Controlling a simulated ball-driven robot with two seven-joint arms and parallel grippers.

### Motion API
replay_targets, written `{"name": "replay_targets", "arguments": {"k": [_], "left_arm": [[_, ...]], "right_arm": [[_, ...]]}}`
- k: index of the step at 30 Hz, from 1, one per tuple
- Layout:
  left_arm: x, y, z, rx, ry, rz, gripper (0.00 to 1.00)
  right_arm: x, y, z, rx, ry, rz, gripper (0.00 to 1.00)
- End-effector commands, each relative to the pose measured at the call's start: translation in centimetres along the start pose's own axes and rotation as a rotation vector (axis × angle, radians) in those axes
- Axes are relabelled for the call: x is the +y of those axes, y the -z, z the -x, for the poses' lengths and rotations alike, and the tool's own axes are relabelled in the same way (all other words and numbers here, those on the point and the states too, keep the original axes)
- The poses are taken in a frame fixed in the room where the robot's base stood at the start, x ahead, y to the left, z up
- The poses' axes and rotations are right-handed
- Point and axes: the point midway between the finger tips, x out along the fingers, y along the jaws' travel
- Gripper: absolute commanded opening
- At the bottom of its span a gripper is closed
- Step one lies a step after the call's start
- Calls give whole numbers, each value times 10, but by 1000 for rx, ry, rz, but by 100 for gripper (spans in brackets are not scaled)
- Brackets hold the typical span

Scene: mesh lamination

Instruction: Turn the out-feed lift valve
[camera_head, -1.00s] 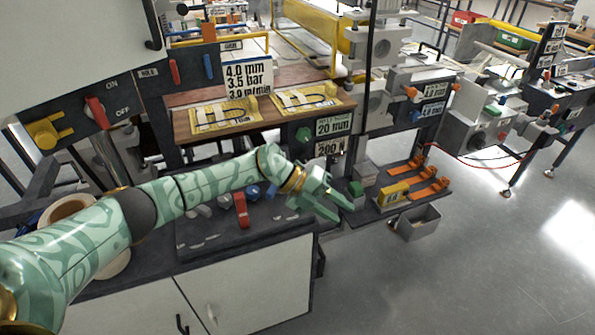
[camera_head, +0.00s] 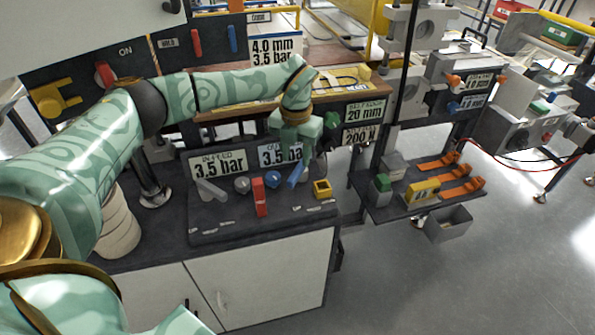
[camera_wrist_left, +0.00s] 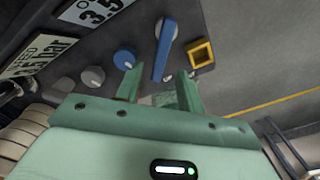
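The blue lever (camera_head: 297,174) stands on the dark sloping control panel (camera_head: 225,217), below a partly hidden sign (camera_head: 270,154) beginning "OU", so I take it as the out-feed lift valve. A blue round knob (camera_head: 272,179) is just left of it. My left gripper (camera_head: 296,143) hangs above and behind the lever, pointing down. In the left wrist view its two fingers (camera_wrist_left: 158,88) are apart and empty, and the blue lever (camera_wrist_left: 165,48) lies beyond them, roughly in line with the gap. I see no contact. My right gripper is not in view.
A grey lever (camera_head: 211,190), grey knob (camera_head: 241,185), red lever (camera_head: 259,197) and yellow square frame (camera_head: 322,188) share the panel. Behind are a wooden board (camera_head: 345,92) and a green knob (camera_head: 332,120). A shelf with orange clamps (camera_head: 460,187) stands to the right.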

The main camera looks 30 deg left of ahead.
Motion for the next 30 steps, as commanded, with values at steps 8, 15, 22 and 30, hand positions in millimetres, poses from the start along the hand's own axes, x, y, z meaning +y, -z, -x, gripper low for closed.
{"name": "replay_targets", "arguments": {"k": [8,15,22,30], "left_arm": [[-1,0,-45,1,2,0,38],[-1,0,-51,0,2,0,38],[-1,0,-51,-1,2,0,13],[-1,0,-50,-1,2,4,0]], "right_arm": [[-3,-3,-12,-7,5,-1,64],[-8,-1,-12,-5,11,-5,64],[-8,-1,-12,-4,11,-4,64],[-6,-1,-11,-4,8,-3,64]]}}
